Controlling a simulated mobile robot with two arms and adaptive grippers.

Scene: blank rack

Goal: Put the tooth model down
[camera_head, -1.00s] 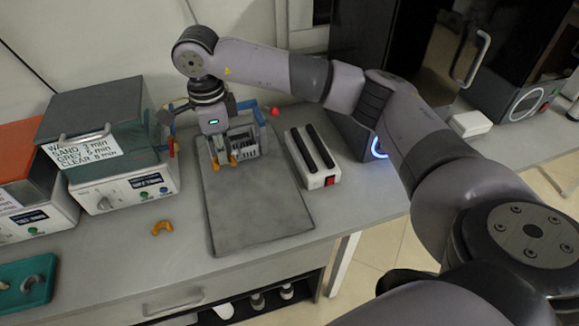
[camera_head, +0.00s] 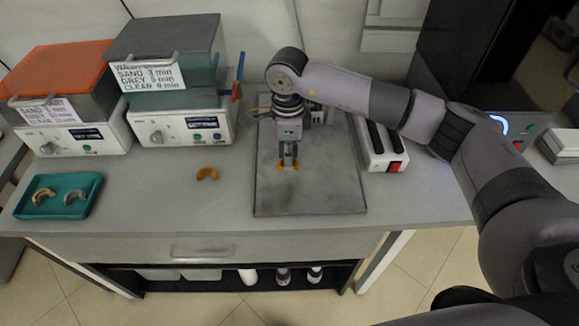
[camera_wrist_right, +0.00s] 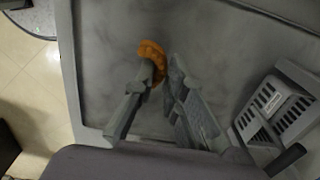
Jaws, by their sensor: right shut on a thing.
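My right gripper (camera_head: 288,167) is shut on an orange, curved tooth model (camera_wrist_right: 152,53) over the middle of the grey board (camera_head: 310,198). In the head view, bits of orange show at both sides of its fingertips. In the right wrist view, the model sits at the tips of the gripper (camera_wrist_right: 163,75), partly hidden behind the left finger. I cannot tell whether it touches the board. Another orange tooth model (camera_head: 207,174) lies on the table, left of the board. My left gripper is not in view.
A teal tray (camera_head: 57,211) with a beige and a grey model lies at the left. A grey slotted rack (camera_wrist_right: 275,108) stands by the board's back. A white device with a red switch (camera_head: 386,158) stands right of the board. The board's front part is clear.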

